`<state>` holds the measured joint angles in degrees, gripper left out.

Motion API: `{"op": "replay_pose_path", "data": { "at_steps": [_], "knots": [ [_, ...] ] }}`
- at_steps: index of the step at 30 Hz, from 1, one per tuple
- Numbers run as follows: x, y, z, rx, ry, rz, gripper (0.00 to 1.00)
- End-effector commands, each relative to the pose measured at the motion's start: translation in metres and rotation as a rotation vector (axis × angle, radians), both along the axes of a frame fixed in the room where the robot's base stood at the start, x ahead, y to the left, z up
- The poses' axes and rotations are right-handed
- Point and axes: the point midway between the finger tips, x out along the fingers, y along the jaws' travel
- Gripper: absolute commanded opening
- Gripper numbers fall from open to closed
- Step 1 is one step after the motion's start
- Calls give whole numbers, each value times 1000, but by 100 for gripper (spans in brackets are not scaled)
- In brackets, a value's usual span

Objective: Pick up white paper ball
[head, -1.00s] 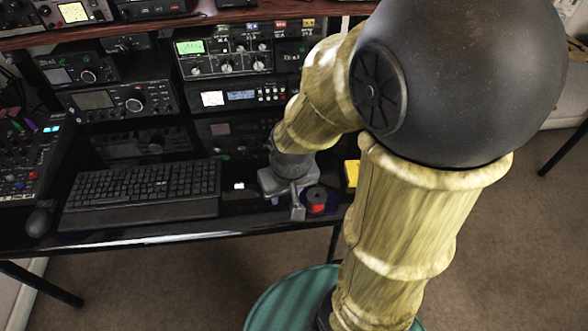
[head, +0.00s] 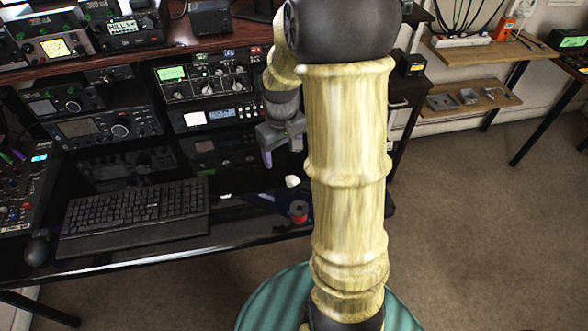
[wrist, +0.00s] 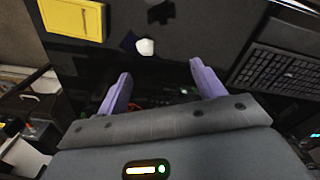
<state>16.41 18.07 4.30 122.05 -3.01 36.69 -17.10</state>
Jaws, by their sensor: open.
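The white paper ball (head: 292,181) sits on the black desk in the head view, just below my gripper (head: 282,154) in the picture and left of my arm. In the wrist view the white paper ball (wrist: 145,47) lies beyond the fingertips, between their lines and nearer the left one. My gripper (wrist: 161,70) is open, with two purple fingers spread apart and nothing between them. The gripper is apart from the ball and appears raised above the desk.
A red and black spool (head: 298,211) stands near the ball. A black keyboard (head: 135,215) lies to the left. A yellow object (wrist: 72,17) shows in the wrist view.

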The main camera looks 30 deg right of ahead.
Motion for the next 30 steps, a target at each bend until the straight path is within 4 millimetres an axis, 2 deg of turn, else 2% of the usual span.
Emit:
{"op": "replay_pose_path", "data": {
  "at_steps": [1,3,6,17,20,30],
  "knots": [
    [9,-14,13,4,20,8,68],
    [17,-28,16,9,41,25,68],
    [21,-37,15,13,55,36,68],
    [20,-41,10,13,55,30,68],
    [20,-41,0,14,57,29,68],
    [20,-40,-59,14,58,32,68]
  ]
}}
